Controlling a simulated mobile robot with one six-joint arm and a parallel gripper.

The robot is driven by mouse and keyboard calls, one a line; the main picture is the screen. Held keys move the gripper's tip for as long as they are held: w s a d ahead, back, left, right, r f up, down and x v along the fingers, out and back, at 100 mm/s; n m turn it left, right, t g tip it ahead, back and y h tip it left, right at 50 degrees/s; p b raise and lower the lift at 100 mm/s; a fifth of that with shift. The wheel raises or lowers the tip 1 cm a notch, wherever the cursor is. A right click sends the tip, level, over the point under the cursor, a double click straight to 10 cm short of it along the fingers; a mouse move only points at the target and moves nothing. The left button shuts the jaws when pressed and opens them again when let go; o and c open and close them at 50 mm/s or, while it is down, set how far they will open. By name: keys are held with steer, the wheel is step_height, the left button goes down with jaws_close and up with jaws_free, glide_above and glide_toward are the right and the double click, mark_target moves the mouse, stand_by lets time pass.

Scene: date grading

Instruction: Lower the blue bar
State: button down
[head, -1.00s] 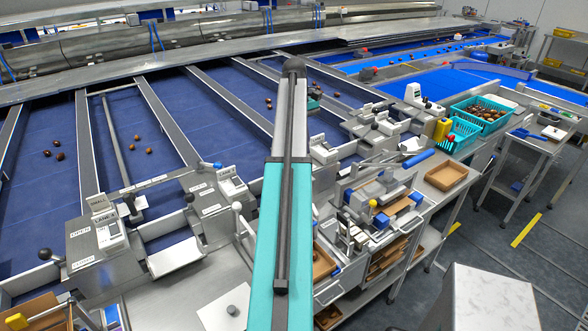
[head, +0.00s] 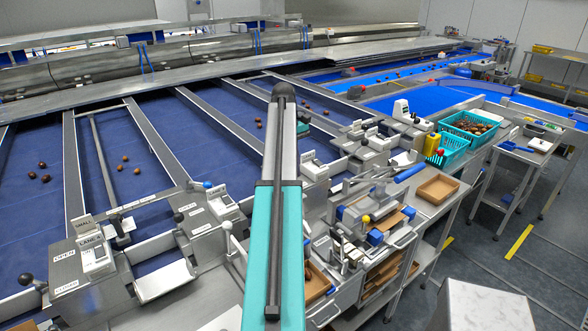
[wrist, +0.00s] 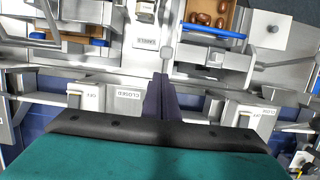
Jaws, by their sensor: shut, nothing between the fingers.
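A blue bar-shaped grip (head: 410,171) is at the right end of a raised grey lever, over the bench right of my arm in the head view. In the wrist view a blue bar (wrist: 212,30) runs along the front of a tray of dates, and a shorter blue bar (wrist: 68,40) is at upper left. I cannot tell whether either is the grip seen in the head view. My gripper (wrist: 160,80) is shut and empty, its dark fingers above the grey bench fittings and apart from both bars. In the head view my arm hides the gripper.
Grey lane gates with knobbed levers (head: 93,254) line the near edge of the blue belt (head: 150,185). An empty brown tray (head: 437,188) and teal crates (head: 470,123) stand on the right. A white-topped block (head: 487,306) stands at lower right. Floor is clear beyond it.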

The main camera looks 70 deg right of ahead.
steer(key=p+x, duration=0.2)
steer(key=x, duration=0.5)
steer(key=shift+f, duration=0.35)
steer(key=shift+s+a, duration=0.1)
